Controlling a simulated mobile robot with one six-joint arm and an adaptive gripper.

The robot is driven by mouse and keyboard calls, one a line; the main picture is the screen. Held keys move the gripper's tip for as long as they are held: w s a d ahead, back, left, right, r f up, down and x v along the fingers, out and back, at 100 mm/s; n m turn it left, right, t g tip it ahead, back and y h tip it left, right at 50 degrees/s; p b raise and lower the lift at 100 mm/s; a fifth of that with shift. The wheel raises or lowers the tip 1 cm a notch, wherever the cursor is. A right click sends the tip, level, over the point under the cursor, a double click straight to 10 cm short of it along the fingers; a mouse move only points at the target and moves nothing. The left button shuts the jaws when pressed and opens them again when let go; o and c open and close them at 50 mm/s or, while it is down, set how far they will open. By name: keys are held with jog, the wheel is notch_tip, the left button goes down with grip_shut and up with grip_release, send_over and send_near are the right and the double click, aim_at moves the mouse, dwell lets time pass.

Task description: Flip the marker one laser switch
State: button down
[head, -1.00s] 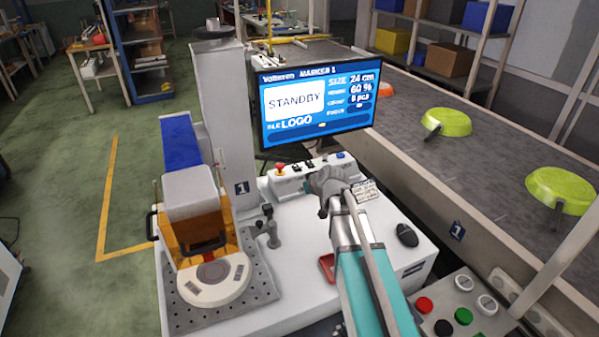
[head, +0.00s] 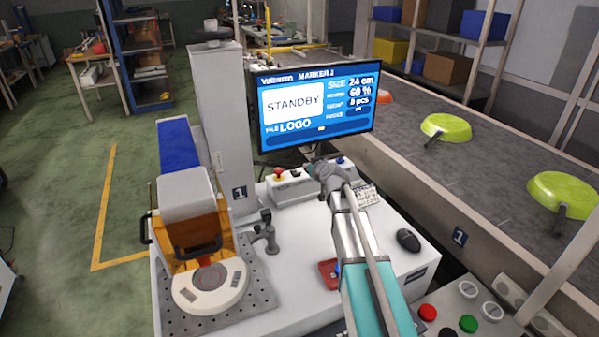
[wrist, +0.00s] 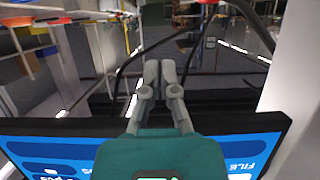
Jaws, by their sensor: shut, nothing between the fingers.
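The marker one control box (head: 292,188) is a low white box on the marker's white table, below the monitor (head: 317,103), which reads STANDBY. It carries a red knob (head: 279,173) at its left end and a small black switch (head: 296,173) beside it. My gripper (head: 314,166) is over the middle of the box and hides other switches; I cannot tell whether it touches one. In the wrist view my gripper (wrist: 159,72) has its fingers together, with nothing between them. The monitor also shows upside down in the wrist view (wrist: 40,150).
The marker with its orange guard (head: 197,228) and round white fixture (head: 208,288) stands left. A black mouse (head: 408,240) and a red item (head: 328,272) lie near my arm. Green pans (head: 446,127) sit on the conveyor (head: 480,165) at right.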

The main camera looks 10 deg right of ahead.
jog(key=shift+w, duration=0.1)
jog(key=b, duration=0.4)
send_over(298, 178)
jog(key=w, duration=0.1)
notch_tip(298, 178, down, 4)
jog(key=shift+a, duration=0.1)
jog(key=shift+s+f+b, duration=0.3)
jog(key=shift+f+b, duration=0.1)
jog(key=shift+f, duration=0.05)
jog(key=shift+s+f+b, duration=0.2)
jog(key=shift+f+b, duration=1.15)
jog(key=shift+s+f+b, duration=0.15)
jog(key=shift+f+b, duration=0.45)
jog(key=shift+r, duration=0.15)
jog(key=shift+r+p, duration=0.2)
jog(key=shift+p, duration=0.15)
jog(key=shift+d+r+p, duration=0.2)
jog(key=shift+r+p, duration=0.4)
